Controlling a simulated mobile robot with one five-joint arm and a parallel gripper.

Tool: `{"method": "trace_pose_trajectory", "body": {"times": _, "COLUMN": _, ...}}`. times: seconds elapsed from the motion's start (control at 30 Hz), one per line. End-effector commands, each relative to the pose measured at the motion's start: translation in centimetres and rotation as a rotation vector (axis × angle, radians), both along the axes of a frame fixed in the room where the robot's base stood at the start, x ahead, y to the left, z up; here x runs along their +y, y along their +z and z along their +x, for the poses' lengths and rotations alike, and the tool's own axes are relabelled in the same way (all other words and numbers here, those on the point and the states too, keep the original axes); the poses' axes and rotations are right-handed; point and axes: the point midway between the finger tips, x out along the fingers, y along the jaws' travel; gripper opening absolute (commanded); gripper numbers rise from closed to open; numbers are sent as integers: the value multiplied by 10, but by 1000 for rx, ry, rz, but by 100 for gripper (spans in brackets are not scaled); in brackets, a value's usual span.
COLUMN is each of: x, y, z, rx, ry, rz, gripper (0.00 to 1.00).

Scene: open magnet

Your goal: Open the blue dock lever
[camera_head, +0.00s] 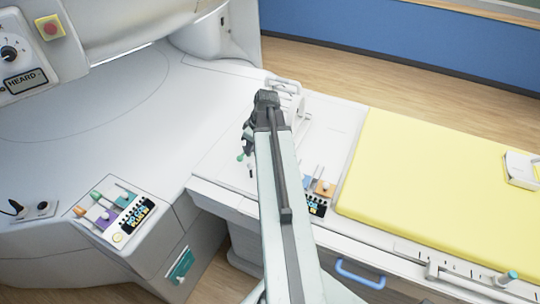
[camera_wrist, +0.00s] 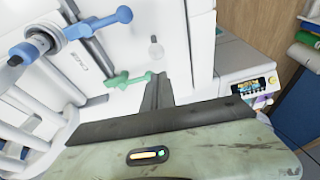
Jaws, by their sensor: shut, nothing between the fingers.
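In the wrist view a blue lever (camera_wrist: 100,22) with a round blue hub is fixed to a white panel at the upper left. A green lever (camera_wrist: 128,80) sits below it, close to my gripper's fingers. My gripper (camera_wrist: 157,90) is shut and empty, its dark fingers pointing at the white panel, to the right of and below the blue lever and apart from it. In the head view my gripper (camera_head: 248,142) is over the white end of the patient table, near the green lever (camera_head: 241,157). My arm covers part of that area, and I cannot make out the blue lever there.
The yellow table pad (camera_head: 430,170) lies to the right. A blue side handle (camera_head: 360,275) is on the table's front side. The white scanner (camera_head: 110,120) fills the left, with a control panel (camera_head: 117,213). Wooden floor is free behind the table. White rails (camera_wrist: 35,125) are at the wrist view's left.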

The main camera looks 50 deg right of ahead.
Motion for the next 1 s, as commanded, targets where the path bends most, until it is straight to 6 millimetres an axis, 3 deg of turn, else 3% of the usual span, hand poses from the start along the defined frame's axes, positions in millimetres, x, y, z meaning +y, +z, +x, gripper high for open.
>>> {"method": "trace_pose_trajectory", "body": {"times": 0.03, "x": -27, "y": 8, "z": -13, "rx": -22, "ry": 1, "rz": -9, "gripper": 0}}
{"method": "trace_pose_trajectory", "body": {"times": 0.1, "x": -50, "y": 11, "z": -26, "rx": -48, "ry": 16, "rz": -22, "gripper": 0}}
{"method": "trace_pose_trajectory", "body": {"times": 0.2, "x": -66, "y": 13, "z": -36, "rx": -68, "ry": 29, "rz": -34, "gripper": 0}}
{"method": "trace_pose_trajectory", "body": {"times": 0.67, "x": -68, "y": 5, "z": -37, "rx": -70, "ry": 34, "rz": -37, "gripper": 0}}
{"method": "trace_pose_trajectory", "body": {"times": 0.87, "x": -66, "y": -23, "z": -29, "rx": -70, "ry": 34, "rz": -37, "gripper": 0}}
{"method": "trace_pose_trajectory", "body": {"times": 1.0, "x": -63, "y": -53, "z": -19, "rx": -70, "ry": 35, "rz": -37, "gripper": 0}}
